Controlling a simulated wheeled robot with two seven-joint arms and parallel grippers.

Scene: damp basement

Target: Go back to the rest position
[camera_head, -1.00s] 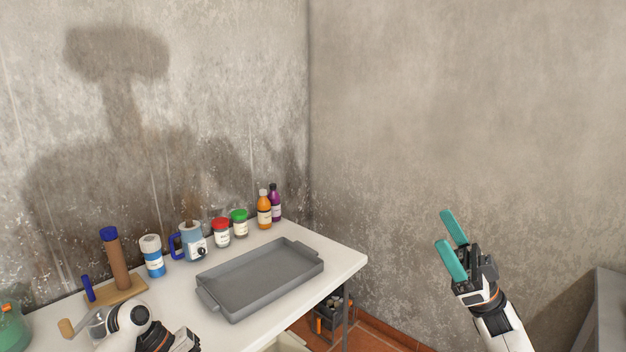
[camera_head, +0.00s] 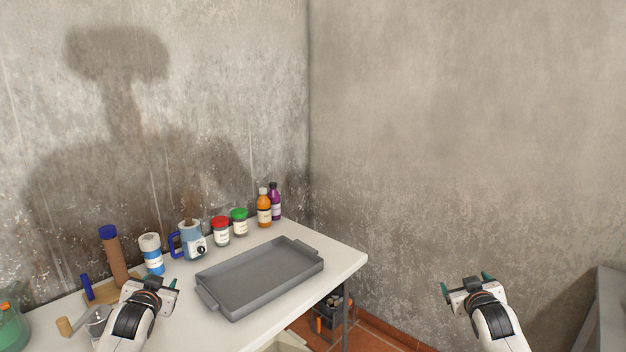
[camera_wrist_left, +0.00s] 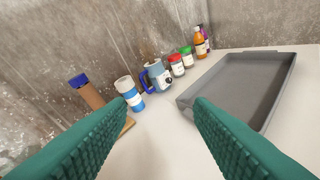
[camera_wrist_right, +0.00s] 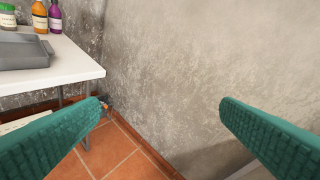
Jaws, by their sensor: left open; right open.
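My left gripper (camera_head: 150,284) is over the front left part of the white table, left of the grey tray (camera_head: 262,279). In the left wrist view its two teal fingers are wide apart with nothing between them, and the tray (camera_wrist_left: 262,72) lies beyond the right finger. My right gripper (camera_head: 467,281) is in the air right of the table, in front of the bare wall. In the right wrist view its fingers are also wide apart and empty, with floor and wall beyond.
The white table (camera_head: 345,262) holds a row of containers along the wall: a blue-and-white bottle (camera_head: 151,254), blue mug (camera_head: 192,240), red-lidded jar (camera_head: 221,232), green-lidded jar (camera_head: 239,222), orange bottle (camera_head: 264,209) and purple bottle (camera_head: 275,203). A grey surface (camera_head: 610,310) stands at far right.

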